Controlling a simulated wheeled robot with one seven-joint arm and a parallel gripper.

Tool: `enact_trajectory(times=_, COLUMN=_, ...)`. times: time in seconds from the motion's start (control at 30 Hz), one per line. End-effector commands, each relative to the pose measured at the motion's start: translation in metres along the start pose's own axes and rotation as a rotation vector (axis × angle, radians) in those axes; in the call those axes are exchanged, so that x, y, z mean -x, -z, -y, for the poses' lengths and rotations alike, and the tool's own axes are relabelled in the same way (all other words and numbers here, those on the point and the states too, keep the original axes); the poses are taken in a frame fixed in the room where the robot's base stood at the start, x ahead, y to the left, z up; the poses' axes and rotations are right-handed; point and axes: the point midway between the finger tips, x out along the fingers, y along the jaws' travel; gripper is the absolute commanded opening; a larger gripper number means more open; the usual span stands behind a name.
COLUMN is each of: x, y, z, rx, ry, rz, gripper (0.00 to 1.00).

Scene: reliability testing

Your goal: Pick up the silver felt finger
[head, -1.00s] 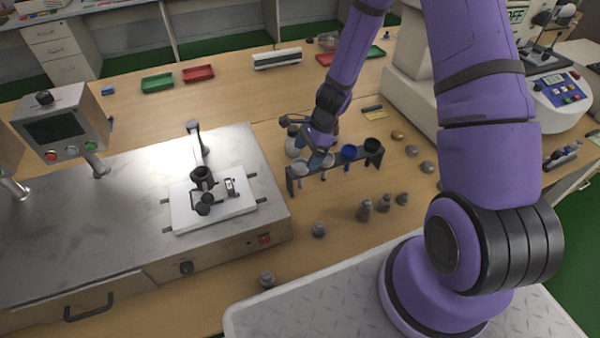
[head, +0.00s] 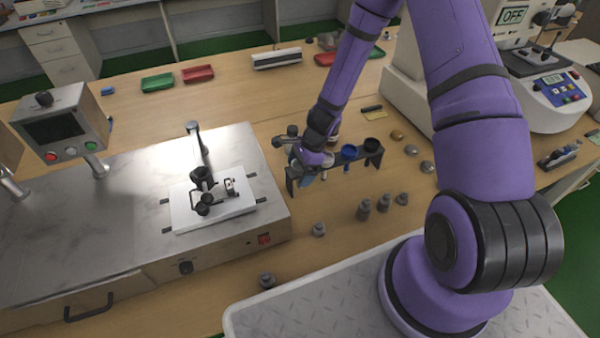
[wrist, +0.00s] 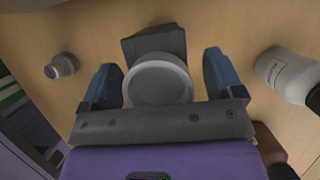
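The silver felt finger (wrist: 158,82) shows in the wrist view as a pale grey round cup, seen from above. It is at the end of the dark rack (wrist: 155,43). My gripper (wrist: 160,88) is open, with one blue fingertip on each side of the cup and a visible gap on both sides. In the head view my gripper (head: 306,170) is over the left end of the rack (head: 338,170) and hides most of the silver cup. A blue cup (head: 349,151) and a black cup (head: 375,144) sit farther right in the rack.
A white bottle (wrist: 290,75) stands to the right in the wrist view, and a small metal weight (wrist: 62,66) lies left. Several grey weights (head: 364,209) stand in front of the rack. A steel machine (head: 130,230) is on the left.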

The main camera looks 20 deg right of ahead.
Motion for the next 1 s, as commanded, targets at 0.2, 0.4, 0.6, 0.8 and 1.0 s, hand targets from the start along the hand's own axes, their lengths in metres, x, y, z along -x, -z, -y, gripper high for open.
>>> enact_trajectory(times=0.2, x=0.000, y=0.000, z=0.000, rx=0.000, ry=0.000, rz=0.000, gripper=0.39)
enact_trajectory(times=0.4, x=0.000, y=0.000, z=0.000, rx=0.000, ry=0.000, rz=0.000, gripper=0.33)
enact_trajectory(times=0.6, x=0.002, y=-0.001, z=0.000, rx=0.001, ry=0.000, rz=0.000, gripper=0.33)
enact_trajectory(times=0.8, x=0.012, y=-0.005, z=0.000, rx=0.003, ry=0.001, rz=-0.002, gripper=0.33)
enact_trajectory(times=1.0, x=0.032, y=-0.013, z=0.001, rx=0.003, ry=0.002, rz=-0.002, gripper=0.33)
